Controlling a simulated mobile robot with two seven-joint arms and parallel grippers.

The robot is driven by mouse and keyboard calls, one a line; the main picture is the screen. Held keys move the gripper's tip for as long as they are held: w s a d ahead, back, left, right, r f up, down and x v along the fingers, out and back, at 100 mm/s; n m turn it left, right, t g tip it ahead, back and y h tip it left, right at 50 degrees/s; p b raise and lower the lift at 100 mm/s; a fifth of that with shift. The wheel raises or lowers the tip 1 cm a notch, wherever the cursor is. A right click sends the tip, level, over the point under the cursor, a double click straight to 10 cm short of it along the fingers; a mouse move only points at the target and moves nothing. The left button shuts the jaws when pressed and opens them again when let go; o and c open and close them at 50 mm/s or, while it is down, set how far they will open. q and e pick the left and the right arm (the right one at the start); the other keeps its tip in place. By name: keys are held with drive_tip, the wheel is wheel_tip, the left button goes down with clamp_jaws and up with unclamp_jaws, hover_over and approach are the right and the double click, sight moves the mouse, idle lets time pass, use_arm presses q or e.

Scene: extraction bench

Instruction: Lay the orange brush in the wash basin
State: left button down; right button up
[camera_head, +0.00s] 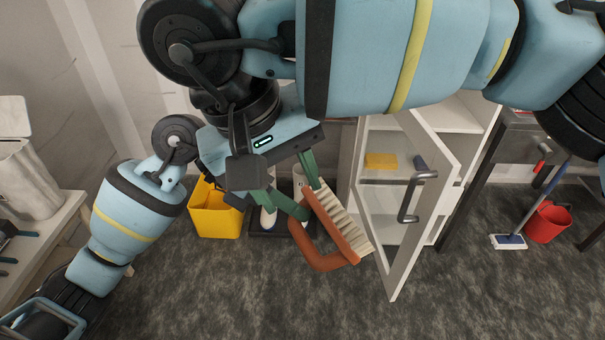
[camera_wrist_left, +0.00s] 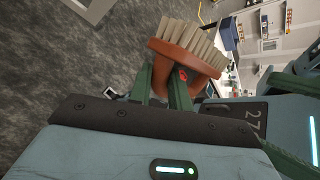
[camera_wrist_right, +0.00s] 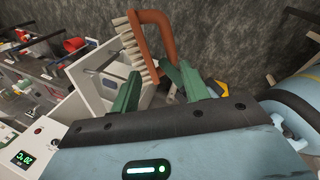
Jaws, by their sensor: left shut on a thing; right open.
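The orange brush (camera_head: 339,228), with cream bristles and a looped handle, is in the air left of the open cabinet door in the head view. My left gripper (camera_head: 303,212) is shut on it, and its fingers meet the brush body (camera_wrist_left: 175,57) in the left wrist view. My right gripper (camera_head: 292,194) is open, its fingers spread close above the left one. In the right wrist view the brush (camera_wrist_right: 158,40) lies just beyond the open right fingers (camera_wrist_right: 160,82); I cannot tell whether they touch it. I cannot make out the wash basin in any view.
An open white cabinet door (camera_head: 412,210) stands close right of the brush. A yellow bin (camera_head: 215,212) is on the floor behind. A yellow block (camera_head: 381,161) sits in the cabinet. A red bucket (camera_head: 548,222) stands far right. The front floor is clear.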

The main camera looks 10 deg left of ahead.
sight(331, 212)
drive_tip(key=shift+n+t+h, duration=0.3)
drive_tip(key=shift+t+h, duration=0.3)
drive_tip(key=shift+h, duration=0.3)
drive_tip(key=x, duration=0.4)
drive_tip(key=d+x, duration=0.1)
drive_tip(key=x, duration=0.3)
drive_tip(key=r+x, duration=0.1)
drive_tip(key=x, duration=0.3)
drive_tip(key=shift+w+d+f, duration=0.3)
drive_tip(key=shift+w+d, duration=0.05)
drive_tip(key=shift+d, duration=0.1)
drive_tip(key=c, duration=0.7)
use_arm(q)
drive_tip(key=c, duration=1.2)
unclamp_jaws()
use_arm(e)
drive_tip(key=shift+c, duration=0.9)
